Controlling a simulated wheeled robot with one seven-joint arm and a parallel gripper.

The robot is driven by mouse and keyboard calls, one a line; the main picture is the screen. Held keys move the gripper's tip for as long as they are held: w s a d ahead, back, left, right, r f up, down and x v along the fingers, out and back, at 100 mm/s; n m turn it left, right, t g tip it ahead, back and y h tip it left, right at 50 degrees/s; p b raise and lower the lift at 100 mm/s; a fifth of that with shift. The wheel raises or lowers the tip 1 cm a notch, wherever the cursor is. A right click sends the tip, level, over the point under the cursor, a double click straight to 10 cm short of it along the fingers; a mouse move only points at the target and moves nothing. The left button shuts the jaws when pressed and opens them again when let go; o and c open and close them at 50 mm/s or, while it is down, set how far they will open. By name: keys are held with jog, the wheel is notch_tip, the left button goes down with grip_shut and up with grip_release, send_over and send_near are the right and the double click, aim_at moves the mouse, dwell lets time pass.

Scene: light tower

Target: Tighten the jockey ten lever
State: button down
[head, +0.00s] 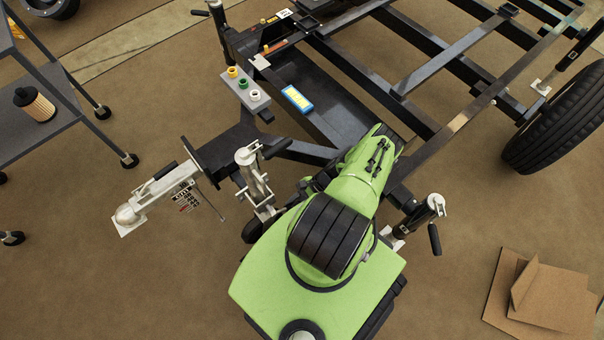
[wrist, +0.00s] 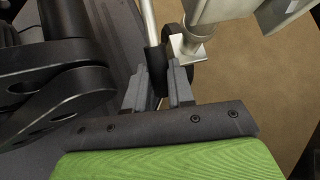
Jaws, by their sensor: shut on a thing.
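In the wrist view, my gripper (wrist: 157,92) is shut on the black grip of a lever (wrist: 155,72), with one grey finger on each side of it. The lever's bare metal rod (wrist: 149,22) runs up out of the frame. Pale metal jockey hardware (wrist: 208,28) is close to the right of the lever, apart from the fingers. In the head view, the silver jockey stand (head: 250,172) is upright beside the trailer's drawbar. My green arm covers the area to its right, so my fingertips and the gripped lever cannot be made out there.
A silver coupling (head: 150,200) is at the drawbar's left end. A box with coloured sockets (head: 245,92) and a blue-yellow item (head: 297,98) are on the frame. A corner stand (head: 424,215) is right of my arm. A cart (head: 60,95) stands left. Cardboard (head: 540,295) lies right.

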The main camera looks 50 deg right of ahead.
jog(key=shift+a+f+y, duration=0.3)
jog(key=shift+f+y, duration=0.2)
jog(key=c, duration=1)
grip_release()
jog(key=shift+o, duration=0.2)
jog(key=shift+s, duration=0.1)
